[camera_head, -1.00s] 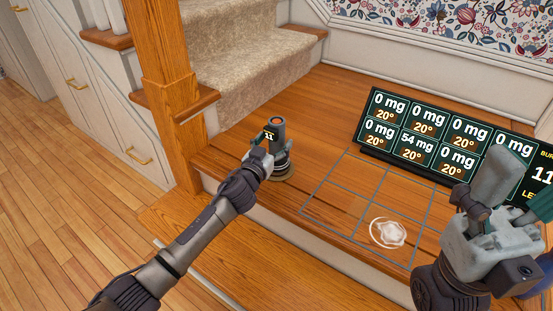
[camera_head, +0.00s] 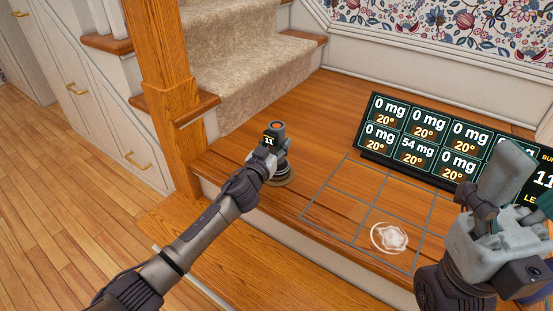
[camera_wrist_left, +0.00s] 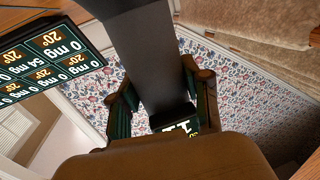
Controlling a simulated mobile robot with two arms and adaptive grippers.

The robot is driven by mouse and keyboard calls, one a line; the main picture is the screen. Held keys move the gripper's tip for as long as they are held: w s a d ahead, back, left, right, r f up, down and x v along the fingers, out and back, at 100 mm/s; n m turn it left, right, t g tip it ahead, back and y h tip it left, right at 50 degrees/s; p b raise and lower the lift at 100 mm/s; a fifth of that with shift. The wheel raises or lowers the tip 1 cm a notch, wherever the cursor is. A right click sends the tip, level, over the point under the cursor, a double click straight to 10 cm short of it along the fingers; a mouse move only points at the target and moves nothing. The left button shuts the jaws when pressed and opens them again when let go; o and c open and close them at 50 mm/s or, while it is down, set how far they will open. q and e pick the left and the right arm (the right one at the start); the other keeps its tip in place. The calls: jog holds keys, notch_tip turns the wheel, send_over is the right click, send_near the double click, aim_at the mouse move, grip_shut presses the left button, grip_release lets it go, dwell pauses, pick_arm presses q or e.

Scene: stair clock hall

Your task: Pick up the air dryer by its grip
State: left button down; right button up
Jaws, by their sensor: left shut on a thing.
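The air dryer (camera_head: 278,130) is a grey upright body with an orange-ringed opening at its top and a small dark display. It is over a round base (camera_head: 283,181) on the wooden landing; whether it touches the base is hard to see. My left gripper (camera_head: 268,158) is shut on the dryer from the front left. In the left wrist view the dryer's grey body (camera_wrist_left: 155,60) is between the green fingers (camera_wrist_left: 163,105); a brown shape covers the bottom. My right gripper (camera_head: 492,195) is at the right edge, apart from the dryer; its jaw state is unclear.
A black readout panel (camera_head: 412,140) stands at the back right. A grid of thin lines (camera_head: 345,205) is marked on the landing, with a pale lump in a white ring (camera_head: 390,238) in its front part. A wooden post (camera_head: 168,90) and carpeted stairs (camera_head: 245,70) are behind left.

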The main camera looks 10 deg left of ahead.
pick_arm(q)
jog(key=shift+r, duration=0.2)
jog(key=shift+r, duration=0.1)
